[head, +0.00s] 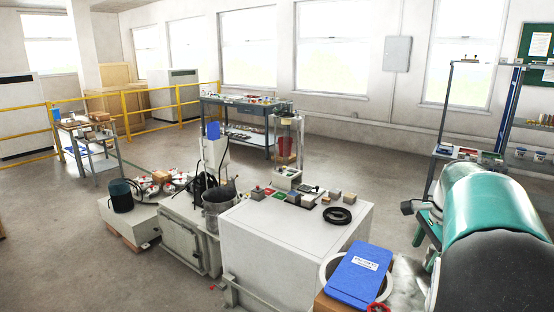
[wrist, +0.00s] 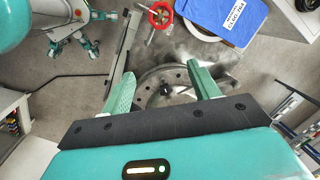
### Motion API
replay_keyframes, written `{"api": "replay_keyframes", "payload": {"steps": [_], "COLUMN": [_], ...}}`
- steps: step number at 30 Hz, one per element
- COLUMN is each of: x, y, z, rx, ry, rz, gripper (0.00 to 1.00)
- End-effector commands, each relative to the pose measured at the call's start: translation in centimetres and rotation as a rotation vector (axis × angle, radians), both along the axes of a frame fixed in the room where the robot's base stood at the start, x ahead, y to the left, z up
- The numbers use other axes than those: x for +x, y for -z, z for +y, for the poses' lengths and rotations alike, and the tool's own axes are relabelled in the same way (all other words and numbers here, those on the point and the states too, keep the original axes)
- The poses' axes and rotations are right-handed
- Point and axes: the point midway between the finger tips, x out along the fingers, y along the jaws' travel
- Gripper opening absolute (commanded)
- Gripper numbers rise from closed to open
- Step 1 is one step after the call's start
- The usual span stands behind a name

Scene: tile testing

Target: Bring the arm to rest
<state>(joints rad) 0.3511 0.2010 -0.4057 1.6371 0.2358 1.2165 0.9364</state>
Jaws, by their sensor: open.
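My gripper (wrist: 164,82) shows in the wrist view with its two green fingers wide apart. Nothing is between the fingers. Below them is a round grey metal flange (wrist: 150,78) with bolt holes; I cannot tell how far below. In the head view my teal and black arm fills the lower right, and the gripper's fingers are not visible there.
A blue labelled folder (head: 357,270) lies over a white round rim near my arm. A red valve wheel (wrist: 160,14) is beside it. A white cabinet (head: 290,250) with controls stands left. A shelf rack (head: 520,125) stands at right. Open floor (head: 60,230) lies left.

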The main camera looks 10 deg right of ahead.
Motion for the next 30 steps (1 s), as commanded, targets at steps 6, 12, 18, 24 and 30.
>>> {"api": "replay_keyframes", "payload": {"steps": [6,12,18,24,30], "x": [-1.8,-5.0,-9.5,-13.8,-15.6], "y": [-2.3,-2.9,-2.1,-0.1,1.0], "z": [10.3,18.8,26.0,30.7,32.1], "rx": [-0.077,-0.191,-0.346,-0.517,-0.599], "ry": [-0.415,-0.802,-1.188,-1.52,-1.655], "rz": [-0.095,-0.166,-0.225,-0.252,-0.254], "gripper": [0.61,0.61,0.61,0.61,0.61]}}
